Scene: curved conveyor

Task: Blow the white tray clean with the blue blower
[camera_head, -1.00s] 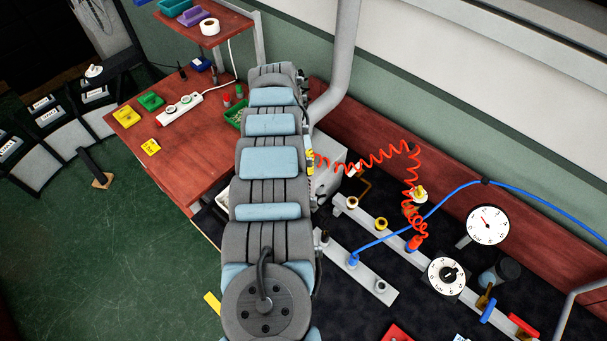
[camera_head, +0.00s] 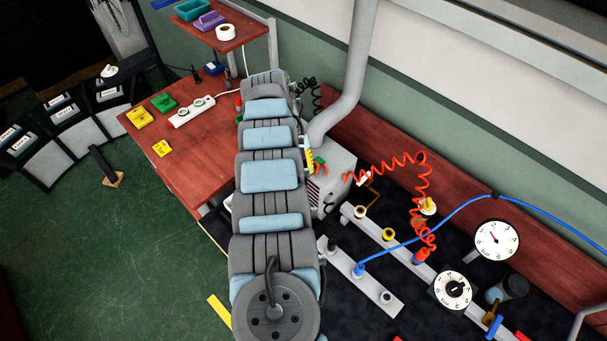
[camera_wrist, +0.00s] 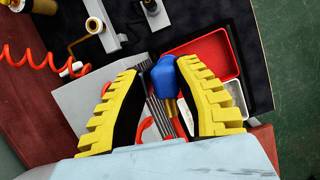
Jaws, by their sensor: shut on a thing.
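My gripper (camera_wrist: 163,82), with yellow toothed fingers and black pads, is shut on the blue blower (camera_wrist: 166,72) in the wrist view. A brass-coloured part shows just below the blower's blue body. A white surface (camera_wrist: 237,93), which looks like part of the white tray, shows behind and right of the right finger; the rest of it is hidden. In the head view my arm hides the blower and most of the gripper; only a yellow and black finger edge (camera_head: 309,158) shows at the arm's right side.
A red-rimmed container (camera_wrist: 207,45) lies beside the white surface. A grey vented box (camera_head: 335,175) stands right of my arm, near a coiled red hose (camera_head: 420,185), a blue hose (camera_head: 440,222) and gauges (camera_head: 496,240). A red-brown table (camera_head: 185,150) stands at left.

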